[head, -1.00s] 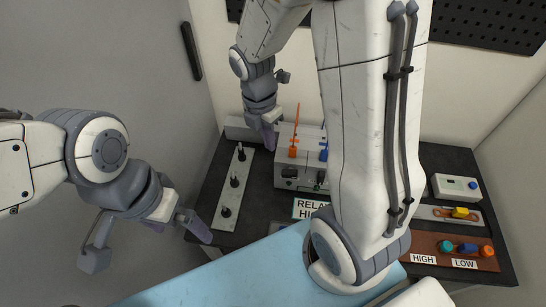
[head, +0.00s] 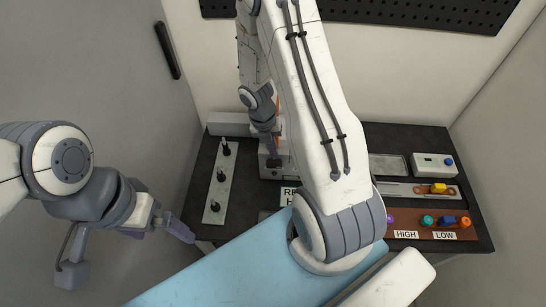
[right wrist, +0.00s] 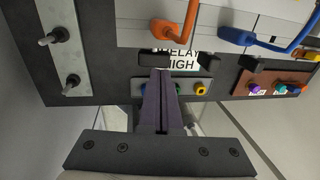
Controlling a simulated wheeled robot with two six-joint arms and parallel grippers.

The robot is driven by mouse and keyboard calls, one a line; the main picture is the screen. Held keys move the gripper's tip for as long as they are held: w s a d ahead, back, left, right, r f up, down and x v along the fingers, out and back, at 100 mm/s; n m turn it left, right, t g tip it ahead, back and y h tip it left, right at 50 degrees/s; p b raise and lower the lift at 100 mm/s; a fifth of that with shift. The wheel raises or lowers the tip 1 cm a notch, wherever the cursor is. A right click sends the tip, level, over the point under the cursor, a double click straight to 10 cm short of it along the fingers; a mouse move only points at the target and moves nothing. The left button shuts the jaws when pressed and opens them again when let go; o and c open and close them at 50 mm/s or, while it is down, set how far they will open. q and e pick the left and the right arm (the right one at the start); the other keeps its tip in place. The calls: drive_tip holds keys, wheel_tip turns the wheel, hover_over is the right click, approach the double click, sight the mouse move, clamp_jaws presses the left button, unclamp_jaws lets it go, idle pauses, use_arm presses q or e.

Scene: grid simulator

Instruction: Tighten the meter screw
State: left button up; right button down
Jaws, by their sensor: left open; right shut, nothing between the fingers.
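The white-grey meter box (head: 268,172), partly hidden by my right arm, stands on the black bench. I cannot tell which part is the meter screw. My right gripper (head: 272,160) is shut and empty; its fingertips (right wrist: 162,72) are at or just below the left dark block, contact unclear. My left gripper (head: 188,236) is open and empty, left of the bench.
A grey strip (head: 214,205) with three black pegs lies left of the box. At right are a brown board (head: 470,234) with coloured knobs, a plate with a yellow part (head: 438,188) and a small white box (head: 430,165). A RELAY HIGH sign (right wrist: 183,62) is near my fingertips.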

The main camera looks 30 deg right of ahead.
sight(277, 162)
drive_tip(key=f, duration=0.4)
drive_tip(key=shift+s+d+b, duration=0.25)
drive_tip(key=shift+d+b, duration=0.05)
drive_tip(key=shift+d, duration=0.05)
